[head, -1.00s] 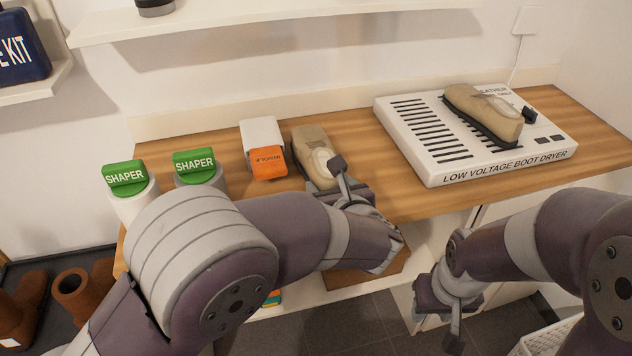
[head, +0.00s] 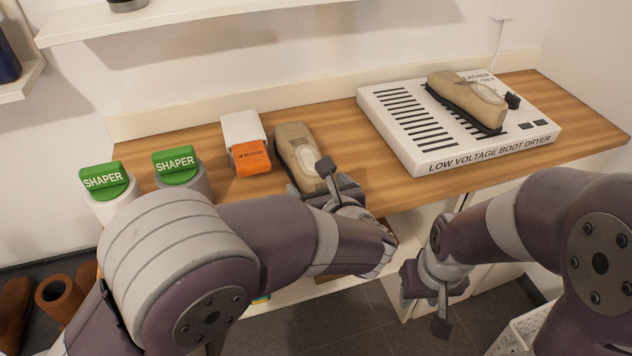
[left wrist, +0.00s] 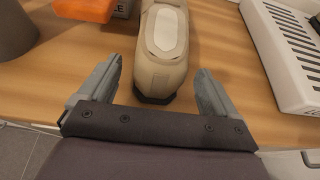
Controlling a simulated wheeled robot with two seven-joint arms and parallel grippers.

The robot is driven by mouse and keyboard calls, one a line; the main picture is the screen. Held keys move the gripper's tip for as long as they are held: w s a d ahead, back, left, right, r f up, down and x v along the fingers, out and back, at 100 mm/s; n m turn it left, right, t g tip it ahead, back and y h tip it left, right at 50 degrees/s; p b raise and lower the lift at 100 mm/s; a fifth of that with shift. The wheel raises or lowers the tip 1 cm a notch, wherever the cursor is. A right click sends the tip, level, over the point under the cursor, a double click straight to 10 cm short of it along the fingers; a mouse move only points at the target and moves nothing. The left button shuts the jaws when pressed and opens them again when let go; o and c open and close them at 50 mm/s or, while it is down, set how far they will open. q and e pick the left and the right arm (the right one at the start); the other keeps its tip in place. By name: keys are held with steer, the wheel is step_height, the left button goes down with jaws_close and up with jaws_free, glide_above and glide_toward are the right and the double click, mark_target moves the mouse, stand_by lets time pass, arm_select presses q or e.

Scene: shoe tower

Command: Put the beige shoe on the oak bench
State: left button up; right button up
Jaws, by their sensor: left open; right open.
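One beige shoe (head: 300,155) lies on the oak bench (head: 330,124), right of the orange-and-white box. In the left wrist view this shoe (left wrist: 163,45) points its near end between the fingers of my left gripper (left wrist: 155,90). The fingers are open, one on each side and apart from it. In the head view my left gripper (head: 308,183) is at the shoe's near end, partly hidden by its own wrist. A second beige shoe (head: 468,97) rests on the white boot dryer (head: 395,125). My right gripper (head: 427,300) is open and empty in front of the bench.
Two green shapers (head: 103,180) in pale cups and an orange-and-white box (head: 247,143) stand on the bench's left part. A white shelf (head: 200,19) hangs above. Bare wood lies between the near shoe and the dryer.

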arm_select(q)
steer(key=p+v, duration=0.1)
steer(key=v, duration=0.9)
